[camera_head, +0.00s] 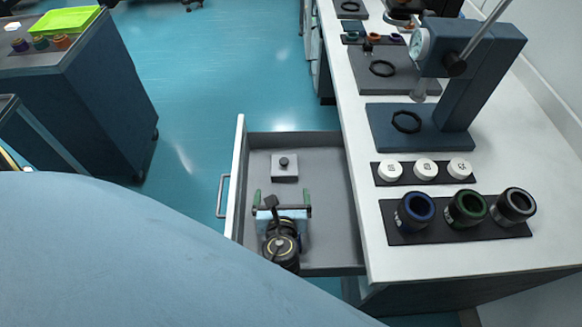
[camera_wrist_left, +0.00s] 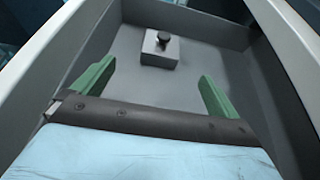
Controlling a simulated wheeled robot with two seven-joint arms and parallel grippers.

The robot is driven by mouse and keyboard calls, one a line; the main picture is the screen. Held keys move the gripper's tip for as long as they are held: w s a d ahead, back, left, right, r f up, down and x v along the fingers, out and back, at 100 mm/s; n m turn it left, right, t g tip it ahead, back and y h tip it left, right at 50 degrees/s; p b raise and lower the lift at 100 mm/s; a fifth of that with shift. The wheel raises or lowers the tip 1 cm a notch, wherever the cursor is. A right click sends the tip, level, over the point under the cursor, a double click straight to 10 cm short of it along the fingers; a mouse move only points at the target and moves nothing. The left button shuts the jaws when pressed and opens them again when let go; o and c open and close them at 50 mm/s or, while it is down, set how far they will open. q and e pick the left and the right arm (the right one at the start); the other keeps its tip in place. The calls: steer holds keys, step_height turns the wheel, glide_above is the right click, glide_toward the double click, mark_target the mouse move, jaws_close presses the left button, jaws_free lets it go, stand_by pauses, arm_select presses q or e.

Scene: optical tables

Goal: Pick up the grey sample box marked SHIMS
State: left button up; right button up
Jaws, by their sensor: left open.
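The small grey box (camera_head: 285,168) with a dark round knob on its lid sits on the floor of the open drawer (camera_head: 330,237). No SHIMS marking can be read on it. It also shows in the left wrist view (camera_wrist_left: 160,50), ahead of the fingers and between their lines. My left gripper (camera_head: 283,199) is inside the drawer's outline, nearer the camera than the box and apart from it. Its two green fingers are spread wide with nothing between them, as the left wrist view (camera_wrist_left: 154,82) shows. My right gripper does not show.
The drawer walls (camera_head: 239,180) stand close on both sides. On the white bench (camera_head: 451,257) at right are a black holder with dark ringed parts (camera_head: 466,209), white round caps (camera_head: 424,169) and a blue gauge stand (camera_head: 490,75). A cart (camera_head: 80,100) stands at left.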

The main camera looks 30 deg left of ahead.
mark_target(284, 166)
arm_select(q)
steer(key=shift+w+f+b, duration=0.4)
steer(key=shift+w+f, duration=0.3)
steer(key=shift+f, duration=0.15)
steer(key=b+x, duration=0.1)
steer(key=x, duration=0.7)
steer(key=b+x, duration=0.1)
steer(key=x, duration=0.3)
steer(key=shift+w+a+b, duration=0.35)
steer(key=shift+b, duration=0.05)
steer(key=shift+w, duration=0.1)
steer(key=c, duration=1.2)
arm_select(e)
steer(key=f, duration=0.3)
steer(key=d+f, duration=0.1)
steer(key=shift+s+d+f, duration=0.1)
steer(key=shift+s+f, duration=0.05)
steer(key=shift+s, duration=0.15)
arm_select(q)
steer(key=shift+r, duration=0.1)
steer(key=shift+c, duration=0.2)
